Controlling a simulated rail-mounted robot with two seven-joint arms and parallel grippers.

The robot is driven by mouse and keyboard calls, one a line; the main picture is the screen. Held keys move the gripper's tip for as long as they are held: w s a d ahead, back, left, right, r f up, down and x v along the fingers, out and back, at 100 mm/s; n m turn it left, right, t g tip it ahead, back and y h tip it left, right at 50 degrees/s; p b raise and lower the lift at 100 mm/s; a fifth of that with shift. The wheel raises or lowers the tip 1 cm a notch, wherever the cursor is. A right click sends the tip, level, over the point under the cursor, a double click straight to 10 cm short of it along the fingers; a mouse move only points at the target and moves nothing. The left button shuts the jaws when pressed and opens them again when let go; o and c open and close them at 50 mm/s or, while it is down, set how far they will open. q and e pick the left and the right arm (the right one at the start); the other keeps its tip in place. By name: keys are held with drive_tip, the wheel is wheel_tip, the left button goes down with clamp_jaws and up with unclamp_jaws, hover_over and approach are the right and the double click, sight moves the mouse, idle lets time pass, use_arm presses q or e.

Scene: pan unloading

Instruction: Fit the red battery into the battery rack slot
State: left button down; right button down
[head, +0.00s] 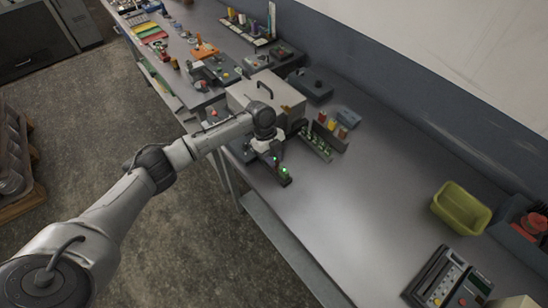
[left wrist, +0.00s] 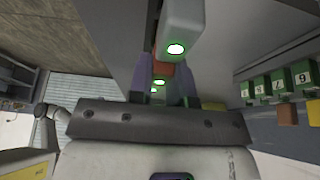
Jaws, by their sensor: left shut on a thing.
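My left gripper (head: 279,160) is over the bench, fingers pointing down, beside a small dark unit (head: 286,182) with green lights. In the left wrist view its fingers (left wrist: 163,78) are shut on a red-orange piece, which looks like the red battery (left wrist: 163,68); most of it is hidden. A grey block with a lit green ring (left wrist: 180,38) is close beyond the fingertips. A dark rack with green labels (head: 316,146) stands just right of the gripper; its numbered labels (left wrist: 280,84) also show in the wrist view. I cannot tell whether the battery touches a slot. My right gripper is out of view.
Red, yellow and orange cylinders (head: 331,124) stand in a holder behind the rack. A grey box with a handle (head: 262,92) is behind the gripper. A yellow-green bin (head: 461,208) and a keypad device (head: 447,280) are to the right. The middle bench is clear.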

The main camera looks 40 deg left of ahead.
use_arm(q)
drive_tip(key=shift+f, duration=0.2)
drive_tip(key=c, duration=1)
unclamp_jaws()
drive_tip(key=shift+r, duration=0.1)
drive_tip(key=shift+v, duration=6.85)
drive_tip(key=shift+n, duration=0.3)
